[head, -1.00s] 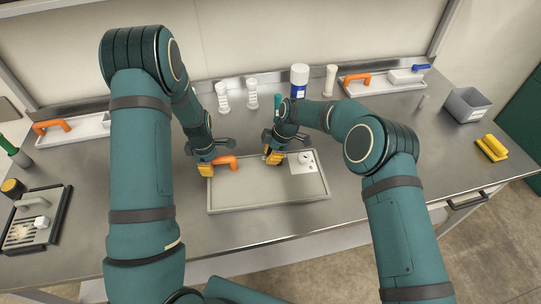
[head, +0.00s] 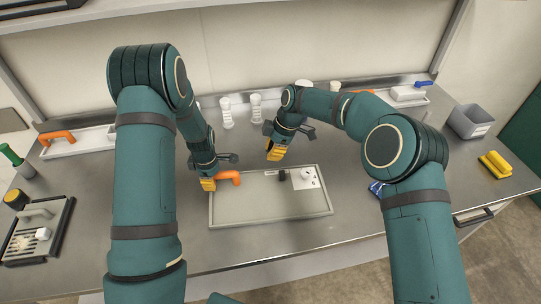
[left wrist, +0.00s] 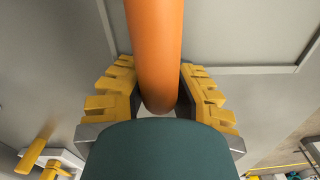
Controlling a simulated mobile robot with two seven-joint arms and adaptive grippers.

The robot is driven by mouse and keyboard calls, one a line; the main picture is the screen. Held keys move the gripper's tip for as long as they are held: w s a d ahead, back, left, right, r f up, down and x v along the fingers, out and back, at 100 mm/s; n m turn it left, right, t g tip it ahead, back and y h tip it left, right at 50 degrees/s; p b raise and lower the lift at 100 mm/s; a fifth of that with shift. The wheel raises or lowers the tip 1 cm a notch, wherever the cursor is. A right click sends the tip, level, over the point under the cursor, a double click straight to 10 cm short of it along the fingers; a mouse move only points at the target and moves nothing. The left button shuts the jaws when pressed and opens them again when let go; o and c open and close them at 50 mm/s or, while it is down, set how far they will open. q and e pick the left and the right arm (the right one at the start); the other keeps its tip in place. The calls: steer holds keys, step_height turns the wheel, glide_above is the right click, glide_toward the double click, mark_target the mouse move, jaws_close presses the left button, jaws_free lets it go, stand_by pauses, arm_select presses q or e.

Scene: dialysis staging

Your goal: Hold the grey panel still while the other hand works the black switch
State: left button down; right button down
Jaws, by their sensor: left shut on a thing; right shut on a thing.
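The grey panel (head: 265,207) lies on the bench with a raised rim and an orange handle (head: 233,176) at its left end. My left gripper (head: 208,184) is shut on that handle; the left wrist view shows the orange bar (left wrist: 155,50) between its yellow fingers. The black switch (head: 282,175) stands on the panel's back right part, beside a white plate (head: 305,178) with a round knob. My right gripper (head: 275,153) is just behind the panel's back edge, apart from the switch in the picture. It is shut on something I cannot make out.
White trays with orange handles stand at the back left (head: 88,141) and back right. White bottles (head: 227,112) stand behind. A dark rack (head: 38,230) is at left. Bench in front of the panel is clear.

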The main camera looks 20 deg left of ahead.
arm_select(q)
steer(key=c, duration=0.6)
jaws_free()
steer(key=shift+r+p, duration=3.1)
steer(key=shift+r, duration=0.9)
